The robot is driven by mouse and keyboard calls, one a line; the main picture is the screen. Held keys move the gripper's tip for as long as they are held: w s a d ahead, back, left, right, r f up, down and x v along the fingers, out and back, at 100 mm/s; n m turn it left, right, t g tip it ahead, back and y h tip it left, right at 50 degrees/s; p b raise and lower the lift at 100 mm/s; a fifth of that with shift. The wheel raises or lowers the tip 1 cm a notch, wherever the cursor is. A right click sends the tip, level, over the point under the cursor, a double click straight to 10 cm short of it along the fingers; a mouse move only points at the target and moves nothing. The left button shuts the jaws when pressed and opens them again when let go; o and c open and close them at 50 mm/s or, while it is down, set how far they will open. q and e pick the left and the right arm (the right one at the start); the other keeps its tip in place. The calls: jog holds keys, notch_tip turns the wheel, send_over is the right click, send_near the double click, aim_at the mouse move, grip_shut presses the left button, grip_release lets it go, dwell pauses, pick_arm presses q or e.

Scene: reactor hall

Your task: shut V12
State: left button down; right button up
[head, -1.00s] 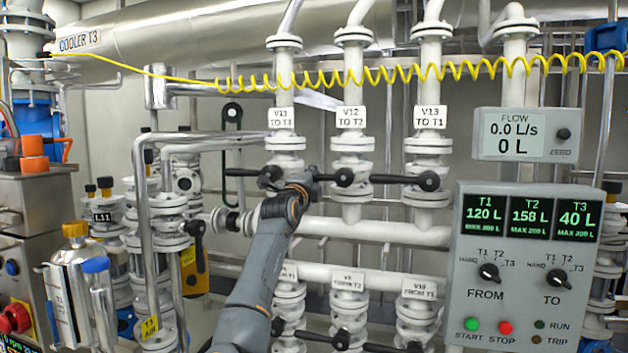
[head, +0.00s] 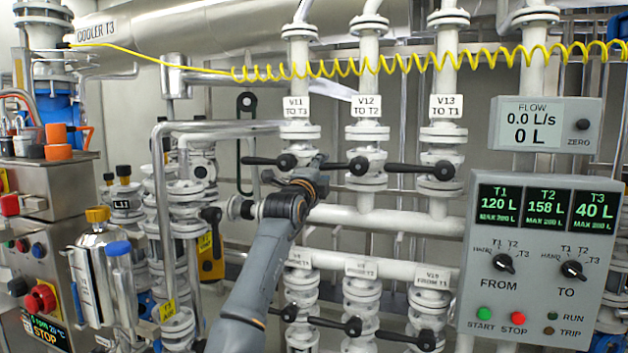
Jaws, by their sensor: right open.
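Valve V12 (head: 371,184) is a white flanged valve on the middle vertical pipe, under the label "V12 TO T2" (head: 366,107). Its black lever (head: 340,165) lies level, across the pipe, reaching left from the dark round hub. My right gripper (head: 318,164) is open at the left end of this lever, between V11 and V12. The fingers are small and dark, so I cannot tell whether they touch the lever. My left gripper is not in view.
Valves V11 (head: 287,161) and V13 (head: 443,171) flank V12, their levers also level. A coiled yellow hose (head: 400,62) hangs above. The flow display (head: 532,125) reads 0.0 L/s. A control panel (head: 480,270) stands at right; more valves sit below.

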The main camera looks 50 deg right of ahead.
jog(key=v, duration=0.7)
jog(key=shift+a, duration=0.1)
